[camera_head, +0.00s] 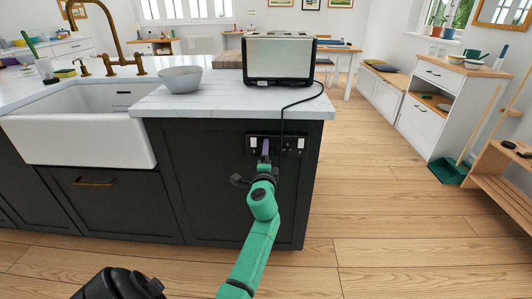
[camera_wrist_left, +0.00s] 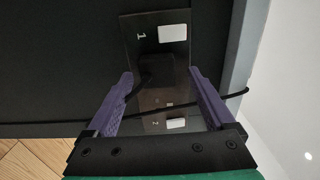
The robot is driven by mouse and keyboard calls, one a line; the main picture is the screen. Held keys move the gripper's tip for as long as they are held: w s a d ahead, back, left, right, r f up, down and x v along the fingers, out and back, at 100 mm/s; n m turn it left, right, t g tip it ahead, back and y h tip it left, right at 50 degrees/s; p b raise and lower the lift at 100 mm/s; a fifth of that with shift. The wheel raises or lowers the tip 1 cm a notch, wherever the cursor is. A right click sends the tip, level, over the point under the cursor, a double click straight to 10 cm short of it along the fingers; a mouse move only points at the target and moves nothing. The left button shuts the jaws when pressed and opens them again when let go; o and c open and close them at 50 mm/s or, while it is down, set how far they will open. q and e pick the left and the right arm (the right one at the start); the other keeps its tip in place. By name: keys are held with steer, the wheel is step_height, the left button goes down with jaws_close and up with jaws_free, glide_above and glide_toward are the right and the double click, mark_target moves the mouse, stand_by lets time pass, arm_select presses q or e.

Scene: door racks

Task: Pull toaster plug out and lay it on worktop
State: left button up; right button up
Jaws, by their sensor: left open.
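The silver and black toaster (camera_head: 278,60) stands on the pale worktop (camera_head: 222,104). Its black cord (camera_head: 283,118) hangs over the front edge to a dark socket panel (camera_head: 291,152) on the cabinet front. My left gripper (camera_head: 265,147) is at the panel. In the left wrist view, its purple fingers (camera_wrist_left: 162,78) are open. The black plug (camera_wrist_left: 158,68) sits at the panel between the fingertips, with visible gaps on both sides. The cord (camera_wrist_left: 232,96) passes across the right finger. In the head view my gripper hides most of the plug. My right gripper is out of view.
A grey bowl (camera_head: 180,79) stands on the worktop left of the toaster, next to the white sink (camera_head: 80,138). Worktop in front of the toaster and bowl is clear. Open wooden floor (camera_head: 400,222) lies to the right of the cabinet.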

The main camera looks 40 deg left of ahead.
arm_select(q)
steer(key=shift+x, duration=1.05)
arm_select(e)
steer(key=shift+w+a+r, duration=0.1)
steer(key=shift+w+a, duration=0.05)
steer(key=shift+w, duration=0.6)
arm_select(q)
steer(key=shift+f+b, duration=0.2)
steer(key=shift+b, duration=0.3)
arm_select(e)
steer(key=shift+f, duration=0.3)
arm_select(q)
jaws_close()
steer(key=shift+d, duration=0.1)
